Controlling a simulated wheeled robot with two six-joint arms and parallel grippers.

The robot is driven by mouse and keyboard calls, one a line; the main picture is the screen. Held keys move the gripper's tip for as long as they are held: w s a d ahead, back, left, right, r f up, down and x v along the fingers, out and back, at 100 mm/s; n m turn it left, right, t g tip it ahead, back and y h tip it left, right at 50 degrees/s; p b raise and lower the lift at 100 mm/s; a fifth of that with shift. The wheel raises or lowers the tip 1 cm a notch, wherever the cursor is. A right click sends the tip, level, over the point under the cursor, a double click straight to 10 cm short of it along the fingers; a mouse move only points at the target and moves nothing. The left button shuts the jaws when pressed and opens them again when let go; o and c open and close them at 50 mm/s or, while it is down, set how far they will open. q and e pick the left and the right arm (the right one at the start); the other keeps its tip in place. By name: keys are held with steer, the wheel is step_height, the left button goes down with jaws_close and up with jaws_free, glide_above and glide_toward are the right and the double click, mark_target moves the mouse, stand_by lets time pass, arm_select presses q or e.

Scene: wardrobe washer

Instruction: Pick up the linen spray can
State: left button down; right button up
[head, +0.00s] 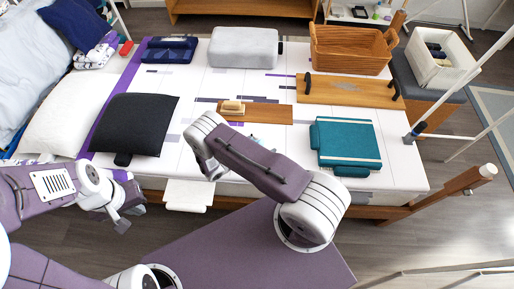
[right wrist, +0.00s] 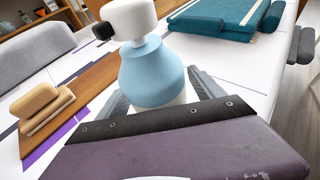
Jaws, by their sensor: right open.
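The linen spray can (right wrist: 150,68) stands in the right wrist view, with a light blue shoulder, a white head and a small dark nozzle at its left. My right gripper (right wrist: 157,92) is open, with one dark finger on each side of the can's lower body. I cannot tell whether either finger touches it. The can's base is hidden behind the gripper's edge. In the head view my right arm hides the right gripper and most or all of the can. My left gripper (head: 130,214) hangs empty in front of the bed's near edge; its opening is unclear.
A wooden board with a wooden brush (head: 233,107) lies behind my right arm. A teal folded cloth (head: 347,144) lies to the right, a black cushion (head: 136,125) to the left. A grey case (head: 243,48) and a wooden crate (head: 350,50) stand at the back.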

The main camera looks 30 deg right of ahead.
jaws_close()
steer(key=shift+r, duration=0.1)
